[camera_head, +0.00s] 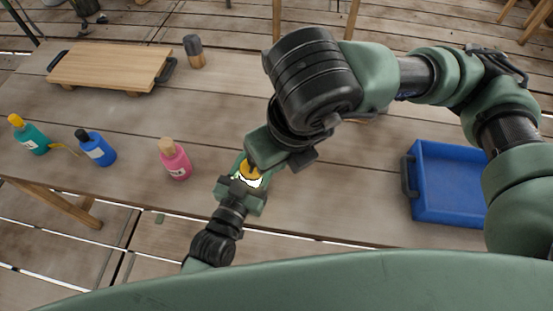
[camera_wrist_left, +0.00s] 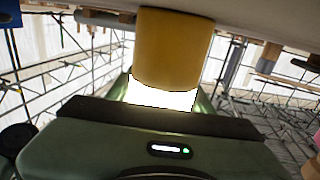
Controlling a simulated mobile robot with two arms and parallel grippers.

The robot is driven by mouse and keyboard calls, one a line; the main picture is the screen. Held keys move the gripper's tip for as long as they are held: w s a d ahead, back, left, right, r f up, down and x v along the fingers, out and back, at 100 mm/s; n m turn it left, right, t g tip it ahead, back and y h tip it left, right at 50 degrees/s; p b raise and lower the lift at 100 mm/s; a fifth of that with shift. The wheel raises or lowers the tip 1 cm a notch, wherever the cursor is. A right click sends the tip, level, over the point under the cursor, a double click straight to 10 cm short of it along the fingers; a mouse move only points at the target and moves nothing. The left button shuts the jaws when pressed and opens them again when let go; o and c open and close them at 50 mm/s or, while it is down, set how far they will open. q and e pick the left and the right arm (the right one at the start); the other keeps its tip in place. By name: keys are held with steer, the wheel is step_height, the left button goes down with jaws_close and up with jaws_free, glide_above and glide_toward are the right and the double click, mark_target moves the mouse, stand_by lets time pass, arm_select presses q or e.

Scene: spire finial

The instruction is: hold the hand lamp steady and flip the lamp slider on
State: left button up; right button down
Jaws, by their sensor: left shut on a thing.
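The hand lamp (camera_head: 251,171) shows a yellow part and a bright white part between my two grippers, near the front table edge in the head view. In the left wrist view the lamp (camera_wrist_left: 173,50) is a large yellow cylinder above a bright white section. My left gripper (camera_head: 246,184) is shut on the lamp and comes up from below. My right gripper (camera_head: 270,152) is right above the lamp and partly covers it; its fingertips are not clear, and I cannot tell contact. The lamp slider is not visible.
On the wooden table (camera_head: 330,200), a pink bottle (camera_head: 175,159), a blue bottle (camera_head: 96,148) and a teal bottle (camera_head: 29,136) stand to the left. A blue tray (camera_head: 447,180) is at right.

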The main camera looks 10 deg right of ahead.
arm_select(q)
steer(key=o, duration=1.6)
